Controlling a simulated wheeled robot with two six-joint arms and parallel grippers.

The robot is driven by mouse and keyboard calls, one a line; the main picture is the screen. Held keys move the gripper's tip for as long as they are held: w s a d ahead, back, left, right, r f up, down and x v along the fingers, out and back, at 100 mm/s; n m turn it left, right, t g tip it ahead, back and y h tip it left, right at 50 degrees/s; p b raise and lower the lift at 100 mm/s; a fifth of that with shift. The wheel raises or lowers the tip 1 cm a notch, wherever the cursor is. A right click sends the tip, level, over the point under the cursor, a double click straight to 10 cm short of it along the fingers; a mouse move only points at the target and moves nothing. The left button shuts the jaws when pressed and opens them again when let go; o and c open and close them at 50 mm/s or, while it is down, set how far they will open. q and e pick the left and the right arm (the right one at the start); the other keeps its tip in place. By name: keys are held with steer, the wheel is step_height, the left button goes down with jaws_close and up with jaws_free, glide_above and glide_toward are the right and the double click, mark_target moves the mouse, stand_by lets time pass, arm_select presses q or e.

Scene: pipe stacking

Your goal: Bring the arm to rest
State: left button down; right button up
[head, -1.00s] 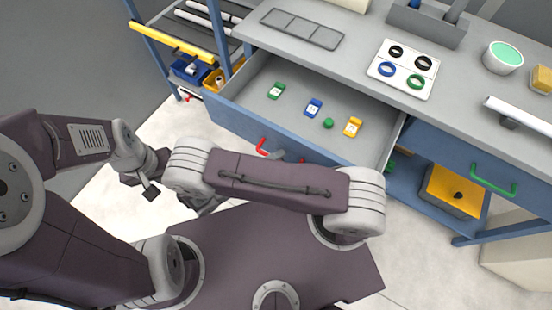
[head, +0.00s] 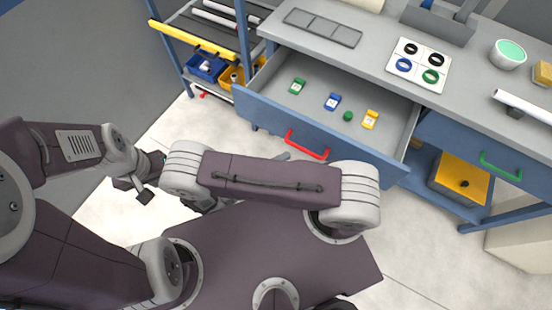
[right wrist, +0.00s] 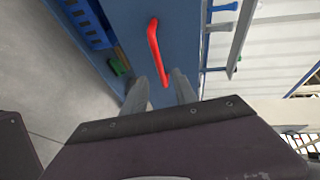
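The red drawer handle (right wrist: 156,50) lies just beyond the fingertips there. In the head view only a grey tip of the right gripper (head: 284,156) shows behind my arm link, just below the red handle (head: 306,146), apart from it. The drawer (head: 270,103) is pulled open.
On the bench are a white card with rings (head: 419,65), a bowl (head: 508,53) and a white pipe (head: 525,106). A shelf rack (head: 170,62) stands left.

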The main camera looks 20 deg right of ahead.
arm_select(q)
steer(key=shift+d, duration=0.2)
arm_select(e)
steer(key=shift+d+f, duration=0.1)
steer(key=shift+d, duration=0.1)
arm_select(q)
steer(key=shift+a, duration=0.1)
arm_select(e)
steer(key=shift+a, duration=0.1)
